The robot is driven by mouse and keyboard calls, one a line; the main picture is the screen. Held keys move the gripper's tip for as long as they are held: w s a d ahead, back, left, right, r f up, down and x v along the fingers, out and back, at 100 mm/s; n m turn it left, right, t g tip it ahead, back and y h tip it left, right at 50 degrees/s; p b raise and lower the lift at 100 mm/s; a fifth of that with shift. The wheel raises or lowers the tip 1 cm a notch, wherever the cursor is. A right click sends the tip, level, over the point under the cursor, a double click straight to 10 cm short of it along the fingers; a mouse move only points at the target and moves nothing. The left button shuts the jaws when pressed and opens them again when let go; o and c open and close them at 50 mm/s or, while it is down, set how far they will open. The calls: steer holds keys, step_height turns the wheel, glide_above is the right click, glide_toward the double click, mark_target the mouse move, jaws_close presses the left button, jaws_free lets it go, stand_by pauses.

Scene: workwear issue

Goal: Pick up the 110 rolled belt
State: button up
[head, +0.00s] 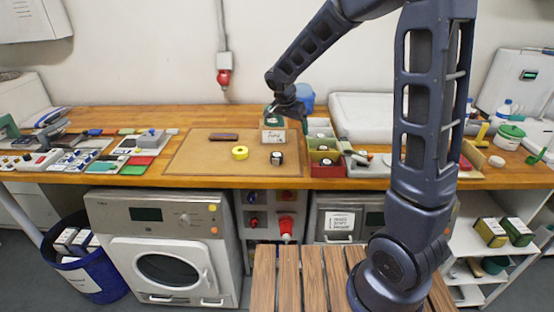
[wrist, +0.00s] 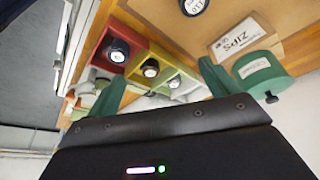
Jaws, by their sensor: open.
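A small black rolled belt with a white label (head: 277,158) lies on the tan mat in the head view. In the wrist view a black roll is cut off by the top edge, its white label (wrist: 193,5) appearing upside down and seeming to read 110. My gripper (head: 287,112) is above the back of the bench, behind and above this roll, near the box labelled ZIPS. In the wrist view my gripper (wrist: 160,84) has its two green fingers spread, with nothing held between them. The fingertips are hard to make out in the head view.
Red, yellow and green bins (head: 327,171) stand right of the mat, with similar labelled black rolls (wrist: 117,50) inside. The ZIPS box (head: 272,137) stands behind the belt, a green round item (wrist: 262,72) by it. Yellow tape (head: 240,153) lies left. The mat's front is clear.

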steer(key=m, duration=0.1)
glide_toward(277, 154)
steer(key=shift+s+d+r, duration=0.1)
steer(key=shift+d+r, duration=0.05)
steer(key=shift+r, duration=0.05)
steer(key=x, duration=0.4)
steer(key=shift+d+f, duration=0.15)
steer(key=shift+f, duration=0.2)
steer(key=shift+a+x, duration=0.15)
steer(key=shift+x, duration=1.3)
steer(key=shift+a+x, duration=0.1)
steer(key=shift+x, duration=1.35)
steer(key=shift+c, duration=0.5)
steer(key=c, duration=1.1)
